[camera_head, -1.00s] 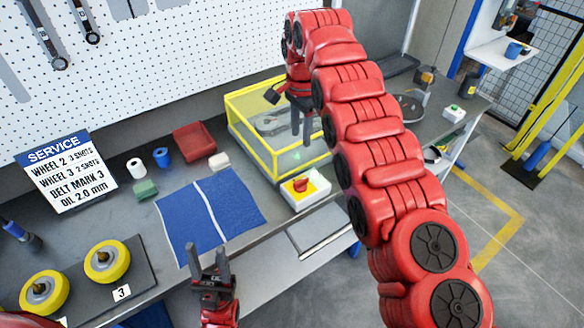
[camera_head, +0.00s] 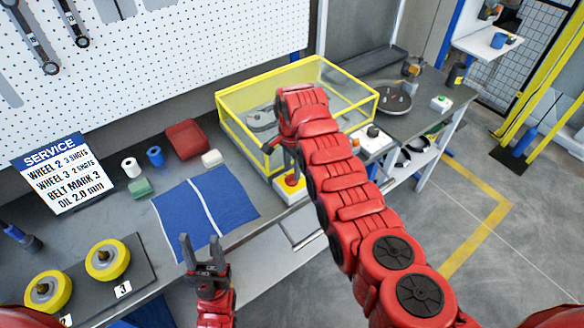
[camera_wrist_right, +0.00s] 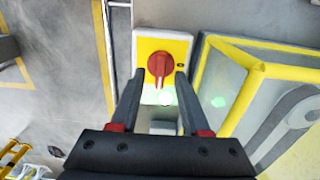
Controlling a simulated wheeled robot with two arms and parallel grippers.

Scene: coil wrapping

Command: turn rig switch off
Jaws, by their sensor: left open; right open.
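The rig switch (camera_head: 283,193) is a small box with a yellow face and a red knob, at the bench's front edge before the yellow-framed case. In the right wrist view its red rotary knob (camera_wrist_right: 160,66) is upright. My right gripper (camera_wrist_right: 160,82) is open, its fingertips pointing at the switch on either side of the knob's lower part; contact cannot be told. In the head view my right arm hides most of that gripper and part of the switch. My left gripper (camera_head: 200,242) is open and empty, in front of the blue cloth.
The yellow-framed clear case (camera_head: 240,98) stands behind the switch. Yellow wheels (camera_head: 107,260) sit at front left. Another box with a black knob (camera_head: 374,131) is right of my arm.

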